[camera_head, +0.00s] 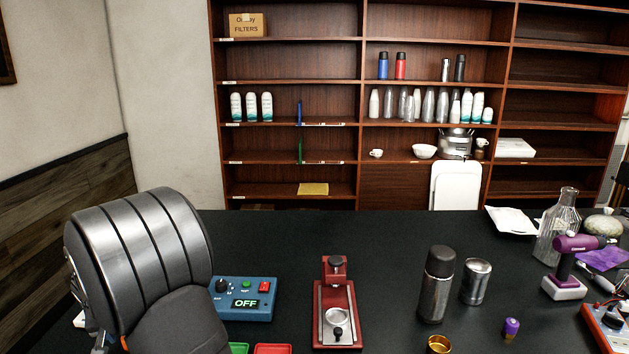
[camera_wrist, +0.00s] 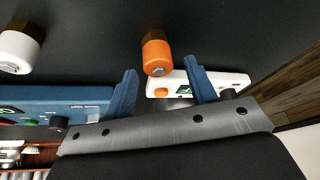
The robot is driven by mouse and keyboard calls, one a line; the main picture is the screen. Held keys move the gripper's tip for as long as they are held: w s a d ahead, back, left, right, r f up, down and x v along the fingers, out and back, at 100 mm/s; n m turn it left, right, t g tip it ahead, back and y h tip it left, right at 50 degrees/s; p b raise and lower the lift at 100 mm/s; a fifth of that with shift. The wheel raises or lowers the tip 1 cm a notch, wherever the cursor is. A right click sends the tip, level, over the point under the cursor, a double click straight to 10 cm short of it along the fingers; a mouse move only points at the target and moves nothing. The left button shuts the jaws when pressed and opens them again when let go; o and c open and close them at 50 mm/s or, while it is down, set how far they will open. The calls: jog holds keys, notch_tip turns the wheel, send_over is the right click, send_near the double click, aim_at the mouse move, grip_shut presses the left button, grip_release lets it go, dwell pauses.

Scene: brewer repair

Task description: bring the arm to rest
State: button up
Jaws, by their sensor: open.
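My gripper (camera_wrist: 162,74) shows in the wrist view as two blue fingers set well apart, open. Nothing is seen clamped between them. An orange-capped cylinder (camera_wrist: 157,58) with a brass-coloured end appears just past the fingertips; the gap to them is hard to judge. A white-capped cylinder (camera_wrist: 18,52) is further left. In the head view my arm fills the lower left and my gripper is hidden.
The blue control box (camera_head: 245,299) reads OFF, close beside my arm. A red press-like device (camera_head: 337,305), dark flask (camera_head: 436,285), metal cup (camera_head: 476,282) and purple tool (camera_head: 567,265) stand to the right. The black table (camera_head: 300,235) is clear towards the back.

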jog(key=shift+s+f, duration=0.15)
jog(key=shift+f, duration=0.7)
jog(key=v, duration=1.2)
jog(key=x, duration=1.2)
jog(key=shift+w+a+r, duration=0.1)
jog(key=shift+w+r, duration=0.1)
jog(key=shift+w, duration=0.05)
notch_tip(320, 180, up, 4)
jog(key=shift+f, duration=0.2)
jog(key=w+d+r, duration=0.3)
jog(key=d+r, duration=0.9)
jog(key=w+d+m+h, duration=0.1)
jog(key=w+d+m, duration=0.1)
jog(key=d, duration=1)
jog(key=w+d+m+h, duration=0.1)
jog(key=w+d+m, duration=0.2)
jog(key=d, duration=0.8)
jog(key=w+d+m+h, duration=0.1)
jog(key=w+d, duration=0.4)
jog(key=d, duration=0.7)
jog(key=shift+w+d+m, duration=0.3)
jog(key=shift+m, duration=0.6)
jog(key=shift+f, duration=0.1)
